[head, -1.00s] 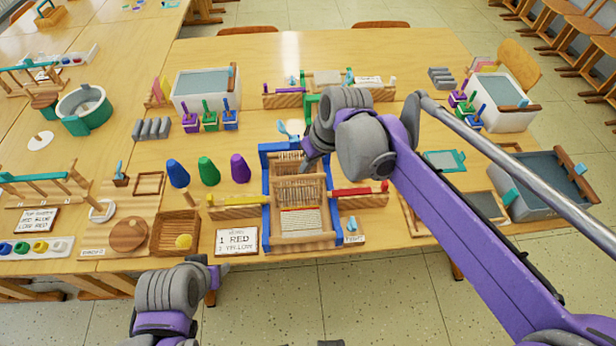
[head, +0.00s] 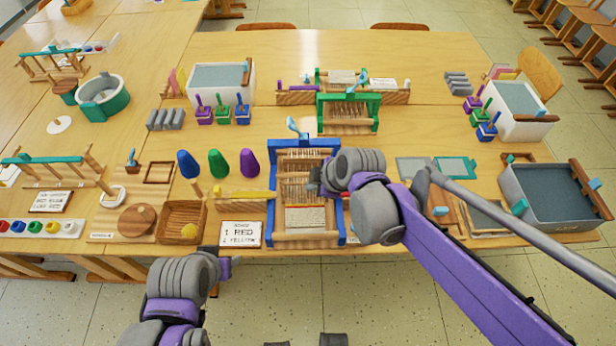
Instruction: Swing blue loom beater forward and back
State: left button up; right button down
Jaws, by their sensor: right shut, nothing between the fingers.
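The blue loom (head: 341,220) stands near the table's front edge, with pale warp threads and a wooden front bar. Its blue crossbar (head: 304,143) spans the back end, with a light-blue handle (head: 297,127) sticking up from it. I cannot tell for certain which bar is the beater. My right gripper (head: 316,183) is shut and empty, over the right part of the loom, apart from the light-blue handle. I cannot tell whether it touches the loom. My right forearm hides part of the loom's right side. My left gripper (head: 226,268) is low, in front of the table edge; its fingers are too small to read.
A green loom (head: 348,98) stands behind the blue one. A card (head: 240,234) lies front left. A grey-blue tub (head: 553,190) stands at right.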

jog(key=w+a+f, duration=0.1)
jog(key=w+f, duration=0.3)
jog(key=w, duration=0.1)
jog(key=shift+w, duration=0.1)
dwell(0.4)
